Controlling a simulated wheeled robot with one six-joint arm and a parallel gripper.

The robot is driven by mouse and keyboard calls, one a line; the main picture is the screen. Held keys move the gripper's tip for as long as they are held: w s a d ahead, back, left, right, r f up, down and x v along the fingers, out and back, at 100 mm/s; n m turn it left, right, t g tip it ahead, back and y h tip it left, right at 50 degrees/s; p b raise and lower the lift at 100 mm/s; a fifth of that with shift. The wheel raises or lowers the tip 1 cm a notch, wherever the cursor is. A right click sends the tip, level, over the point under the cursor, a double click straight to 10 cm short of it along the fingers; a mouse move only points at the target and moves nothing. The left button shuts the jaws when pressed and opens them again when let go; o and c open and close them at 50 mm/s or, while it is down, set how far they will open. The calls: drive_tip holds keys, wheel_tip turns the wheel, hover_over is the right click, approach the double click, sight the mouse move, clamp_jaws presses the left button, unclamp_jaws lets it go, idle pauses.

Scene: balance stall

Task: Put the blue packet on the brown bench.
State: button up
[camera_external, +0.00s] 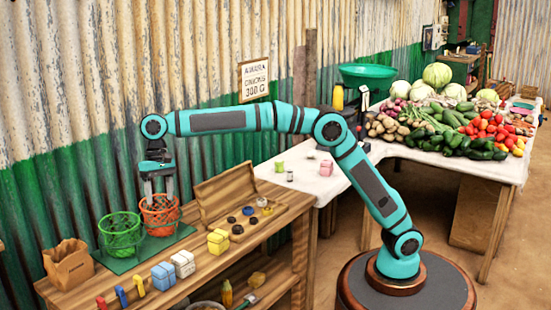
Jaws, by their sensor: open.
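The blue packet (163,276) stands on the brown bench (214,272), near its front edge, beside a white packet (183,264). A smaller blue item (121,297) also stands at the bench's front edge. My gripper (158,195) points down at the orange basket (160,222), with its fingers open at or inside the rim. The basket's inside is too small to make out. My gripper is behind the blue packet and apart from it.
A green basket (121,240) stands left of the orange one on a green mat (143,250). A paper bag (68,262), yellow packets (218,241) and an open wooden box (228,196) share the bench. The white table (310,184) holds small items and vegetables.

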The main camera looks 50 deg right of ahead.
drive_tip(key=w+d+r+t+y, duration=0.1)
drive_tip(key=w+d+r, duration=0.1)
drive_tip(key=d+r, duration=0.35)
drive_tip(key=w+d+r+t, duration=0.1)
drive_tip(key=d+r+t, duration=0.1)
drive_tip(key=d, duration=0.6)
drive_tip(key=w+d+r+t+y, duration=0.1)
drive_tip(key=w+d+r, duration=0.15)
drive_tip(key=d, duration=0.45)
drive_tip(key=s+d+r+t, duration=0.2)
drive_tip(key=d+r+t, duration=0.15)
drive_tip(key=d, duration=0.75)
drive_tip(key=s+d+r+t, duration=0.25)
drive_tip(key=d+r, duration=0.25)
drive_tip(key=d, duration=0.6)
drive_tip(key=s+d+f+t+h, duration=0.1)
drive_tip(key=s+d+t, duration=0.4)
drive_tip(key=s+d, duration=0.8)
drive_tip(key=s+d+f+t+h, duration=0.1)
drive_tip(key=s+d+t+h, duration=0.2)
drive_tip(key=s+d, duration=0.9)
drive_tip(key=shift+s+d+f+t, duration=0.4)
drive_tip(key=shift+d+t, duration=0.5)
drive_tip(key=shift+d, duration=0.35)
